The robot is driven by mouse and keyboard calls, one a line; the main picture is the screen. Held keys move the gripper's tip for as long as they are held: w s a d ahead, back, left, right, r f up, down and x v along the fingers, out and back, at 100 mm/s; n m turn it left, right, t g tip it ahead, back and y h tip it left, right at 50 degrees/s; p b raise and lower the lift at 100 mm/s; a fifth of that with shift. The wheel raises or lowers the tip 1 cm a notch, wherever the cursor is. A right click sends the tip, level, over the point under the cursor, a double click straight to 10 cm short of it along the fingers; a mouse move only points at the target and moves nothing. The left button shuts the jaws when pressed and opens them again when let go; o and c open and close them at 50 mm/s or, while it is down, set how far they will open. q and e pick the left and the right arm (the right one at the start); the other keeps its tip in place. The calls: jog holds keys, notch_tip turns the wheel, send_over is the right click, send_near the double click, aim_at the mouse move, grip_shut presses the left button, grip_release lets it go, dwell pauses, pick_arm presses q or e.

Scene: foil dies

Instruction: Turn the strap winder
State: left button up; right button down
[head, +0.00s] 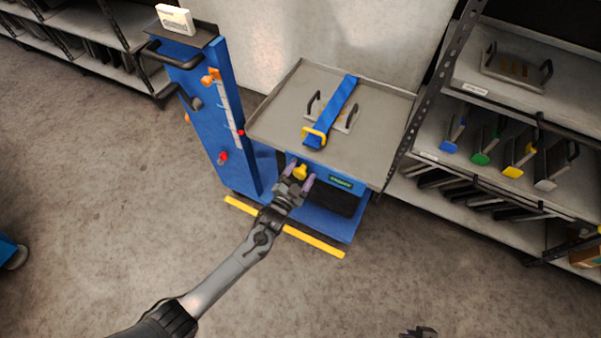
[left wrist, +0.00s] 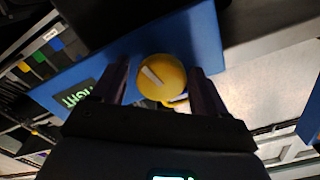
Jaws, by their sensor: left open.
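The strap winder is a yellow knob (head: 301,172) on the blue front panel of the cart, below the tray's front edge. In the left wrist view the round yellow knob (left wrist: 161,78) has a pale line across its face. My left gripper (head: 299,175) is open, with its two fingers on either side of the knob; I cannot tell whether they touch it. A blue strap (head: 341,102) runs over the plate on the tray to a yellow buckle (head: 314,137) near the front edge. My right gripper (head: 420,332) shows only slightly at the bottom edge, its jaws unclear.
The grey tray (head: 375,140) tops the blue cart. A blue upright panel (head: 205,115) with red and orange knobs stands at its left. Shelves at right hold several colored-handled dies (head: 487,140). The floor in front is clear.

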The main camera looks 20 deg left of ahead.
pick_arm(q)
jog(key=shift+s+r+p, duration=0.1)
jog(key=shift+s+p, duration=0.2)
jog(key=shift+s, duration=0.3)
jog(key=s+a+p, duration=0.1)
jog(key=s+p, duration=0.2)
jog(key=s, duration=0.6)
jog(key=shift+s, duration=0.3)
jog(key=shift+a, duration=0.1)
